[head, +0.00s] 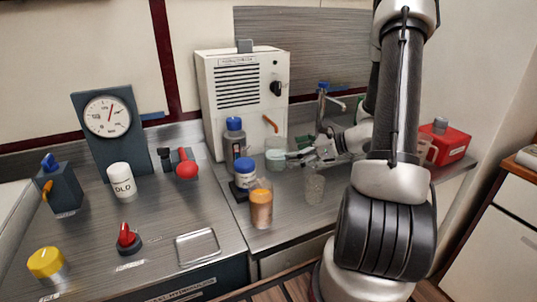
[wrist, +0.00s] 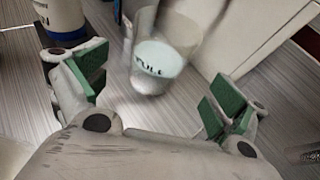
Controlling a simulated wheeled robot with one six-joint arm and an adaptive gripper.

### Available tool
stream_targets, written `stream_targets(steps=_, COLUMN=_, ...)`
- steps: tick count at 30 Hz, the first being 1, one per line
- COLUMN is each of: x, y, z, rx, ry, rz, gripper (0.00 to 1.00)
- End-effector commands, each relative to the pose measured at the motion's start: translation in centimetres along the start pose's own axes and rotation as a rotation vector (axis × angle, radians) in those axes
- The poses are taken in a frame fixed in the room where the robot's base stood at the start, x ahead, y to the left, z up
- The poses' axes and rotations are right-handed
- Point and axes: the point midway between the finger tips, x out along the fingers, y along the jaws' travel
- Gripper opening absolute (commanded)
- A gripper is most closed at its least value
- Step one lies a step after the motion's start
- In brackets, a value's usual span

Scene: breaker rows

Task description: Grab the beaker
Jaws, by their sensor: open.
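A clear glass beaker with pale liquid (head: 276,156) stands on the steel counter in front of the white cabinet in the head view. In the wrist view the beaker (wrist: 160,62) shows printed lettering and sits ahead of the fingers, between their lines. My gripper (head: 303,156) is just right of the beaker. In the wrist view my gripper (wrist: 158,92) is open, with its green-padded fingers spread and nothing between the pads. I cannot tell whether a finger touches the glass.
An orange-filled glass (head: 261,208), a clear glass (head: 315,189), a white jar (head: 245,174) and a blue-capped bottle (head: 235,145) stand close by. The white cabinet (head: 238,125) is behind. A faucet (head: 324,100) rises behind my gripper. A red container (head: 450,143) is at right.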

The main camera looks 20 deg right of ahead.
Motion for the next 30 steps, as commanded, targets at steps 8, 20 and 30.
stream_targets(steps=8, x=3.4, y=0.1, z=0.2, rx=0.001, ry=0.000, rz=0.003, gripper=0.96)
stream_targets(steps=20, x=7.5, y=0.1, z=0.6, rx=0.000, ry=0.001, rz=0.000, gripper=0.96)
stream_targets(steps=30, x=7.4, y=0.1, z=0.6, rx=-0.001, ry=0.001, rz=0.000, gripper=0.58)
